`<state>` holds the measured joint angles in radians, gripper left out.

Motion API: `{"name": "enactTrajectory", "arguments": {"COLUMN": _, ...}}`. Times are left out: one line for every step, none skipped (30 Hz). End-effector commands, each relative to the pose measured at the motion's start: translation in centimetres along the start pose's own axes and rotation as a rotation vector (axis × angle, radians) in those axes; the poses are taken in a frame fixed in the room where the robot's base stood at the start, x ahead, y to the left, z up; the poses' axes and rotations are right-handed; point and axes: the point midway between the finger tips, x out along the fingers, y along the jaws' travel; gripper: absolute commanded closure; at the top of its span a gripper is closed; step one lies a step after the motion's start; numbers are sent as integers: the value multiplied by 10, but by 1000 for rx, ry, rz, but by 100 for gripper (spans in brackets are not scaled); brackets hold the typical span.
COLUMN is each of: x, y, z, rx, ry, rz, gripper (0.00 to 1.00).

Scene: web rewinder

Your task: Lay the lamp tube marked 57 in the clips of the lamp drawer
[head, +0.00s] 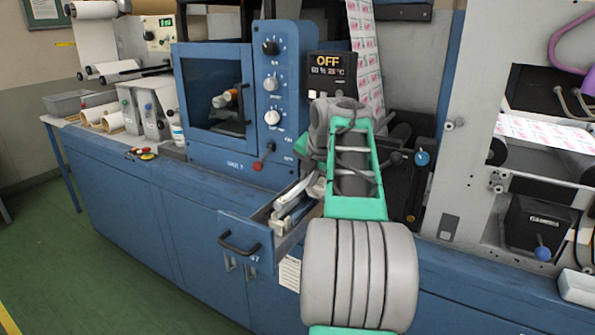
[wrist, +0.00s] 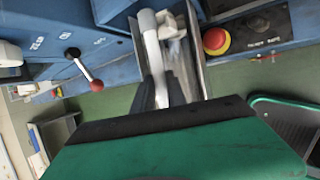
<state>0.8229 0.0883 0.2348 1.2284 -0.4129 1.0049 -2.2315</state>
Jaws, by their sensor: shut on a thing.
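The lamp drawer (head: 240,228) stands pulled out of the blue cabinet in the head view, with whitish parts inside. In the wrist view its metal side wall (wrist: 194,45) shows ahead of my gripper. My gripper (wrist: 162,92) has its dark fingers shut on a pale tube (wrist: 152,50), which points away from me along the open drawer. Whitish fittings (wrist: 175,48) lie beside the tube inside the drawer. I cannot read a number on the tube, nor tell whether it touches the clips. In the head view my arm hides most of the gripper.
The blue control panel with knobs (head: 272,85) and a windowed cabinet (head: 213,100) rise behind the drawer. A red-ended lever (wrist: 83,68) and a red emergency button (wrist: 215,40) show in the wrist view. Green floor (head: 90,270) lies open at front left.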

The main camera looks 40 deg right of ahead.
Motion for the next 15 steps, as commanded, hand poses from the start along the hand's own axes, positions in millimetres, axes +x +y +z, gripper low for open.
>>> {"name": "enactTrajectory", "arguments": {"x": 0, "y": 0, "z": 0, "rx": 1, "ry": -1, "rz": 1, "gripper": 100}}
{"name": "enactTrajectory", "arguments": {"x": 0, "y": 0, "z": 0, "rx": 1, "ry": -1, "rz": 1, "gripper": 100}}
{"name": "enactTrajectory", "arguments": {"x": 0, "y": 0, "z": 0, "rx": 1, "ry": -1, "rz": 1, "gripper": 100}}
{"name": "enactTrajectory", "arguments": {"x": 0, "y": -1, "z": 0, "rx": 2, "ry": -1, "rz": 1, "gripper": 100}}
{"name": "enactTrajectory", "arguments": {"x": 1, "y": -2, "z": 0, "rx": 2, "ry": -1, "rz": 1, "gripper": 100}}
{"name": "enactTrajectory", "arguments": {"x": 2, "y": -2, "z": 0, "rx": 3, "ry": -1, "rz": 1, "gripper": 100}}
{"name": "enactTrajectory", "arguments": {"x": 4, "y": -3, "z": 0, "rx": 3, "ry": -1, "rz": 1, "gripper": 100}}
{"name": "enactTrajectory", "arguments": {"x": 5, "y": -4, "z": -1, "rx": 3, "ry": -1, "rz": 0, "gripper": 100}}
{"name": "enactTrajectory", "arguments": {"x": 8, "y": -6, "z": -2, "rx": 3, "ry": -1, "rz": 0, "gripper": 100}}
{"name": "enactTrajectory", "arguments": {"x": 10, "y": -7, "z": -3, "rx": 3, "ry": -1, "rz": 0, "gripper": 100}}
{"name": "enactTrajectory", "arguments": {"x": 13, "y": -8, "z": -4, "rx": 3, "ry": -1, "rz": 0, "gripper": 100}}
{"name": "enactTrajectory", "arguments": {"x": 16, "y": -10, "z": -6, "rx": 3, "ry": -1, "rz": -1, "gripper": 100}}
{"name": "enactTrajectory", "arguments": {"x": 19, "y": -12, "z": -7, "rx": 3, "ry": -1, "rz": -1, "gripper": 100}}
{"name": "enactTrajectory", "arguments": {"x": 22, "y": -13, "z": -8, "rx": 3, "ry": 0, "rz": -1, "gripper": 100}}
{"name": "enactTrajectory", "arguments": {"x": 25, "y": -15, "z": -10, "rx": 3, "ry": 0, "rz": -2, "gripper": 100}}
